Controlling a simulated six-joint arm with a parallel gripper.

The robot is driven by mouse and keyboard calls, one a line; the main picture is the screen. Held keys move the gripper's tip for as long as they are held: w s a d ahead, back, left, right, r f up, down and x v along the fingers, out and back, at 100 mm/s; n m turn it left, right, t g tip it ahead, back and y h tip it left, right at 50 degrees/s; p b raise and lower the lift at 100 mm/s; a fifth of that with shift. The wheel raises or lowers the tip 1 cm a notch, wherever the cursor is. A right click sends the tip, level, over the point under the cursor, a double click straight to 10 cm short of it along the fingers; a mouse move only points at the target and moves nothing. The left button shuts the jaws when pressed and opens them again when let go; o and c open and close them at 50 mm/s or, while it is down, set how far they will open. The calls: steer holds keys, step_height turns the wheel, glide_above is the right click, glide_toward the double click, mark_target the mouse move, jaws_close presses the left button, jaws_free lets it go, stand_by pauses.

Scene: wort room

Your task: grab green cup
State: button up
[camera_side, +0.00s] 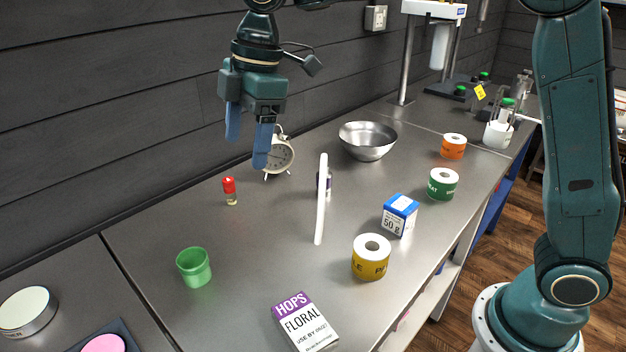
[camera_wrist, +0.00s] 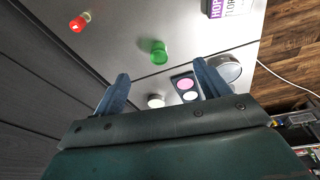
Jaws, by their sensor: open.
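The green cup (camera_side: 194,267) stands upright on the metal table at the front left in the side view. It also shows in the wrist view (camera_wrist: 158,52), beyond my fingertips and roughly midway between them. My gripper (camera_side: 248,150) is open and empty, with two blue fingers pointing down, high above the table at the back near the alarm clock. In the wrist view my gripper (camera_wrist: 160,82) shows its two fingers well apart with nothing between them. The cup is clear of the fingers.
A red-capped vial (camera_side: 230,191) stands behind the cup. A hops box (camera_side: 305,322) lies to its front right. Table around the cup is clear.

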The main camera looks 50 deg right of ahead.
steer(key=w+a+f+n+g, duration=0.1)
steer(key=w+a+f+n, duration=0.5)
steer(key=a+f, duration=0.3)
steer(key=shift+w+a+f+n+g+h, duration=0.2)
steer(key=shift+a+f+n+g+h, duration=0.15)
steer(key=shift+f, duration=0.2)
steer(key=shift+f, duration=0.1)
glide_above(193, 266)
steer(key=s, duration=0.2)
steer(key=shift+f, duration=4.15)
steer(key=shift+s+a+f, duration=0.1)
steer(key=shift+a+f, duration=0.1)
steer(key=shift+f, duration=1.1)
steer(key=shift+s+a+f, duration=0.1)
steer(key=shift+a+f, duration=0.05)
steer(key=shift+f, duration=1.1)
steer(key=c, duration=1)
steer(key=shift+c, duration=0.2)
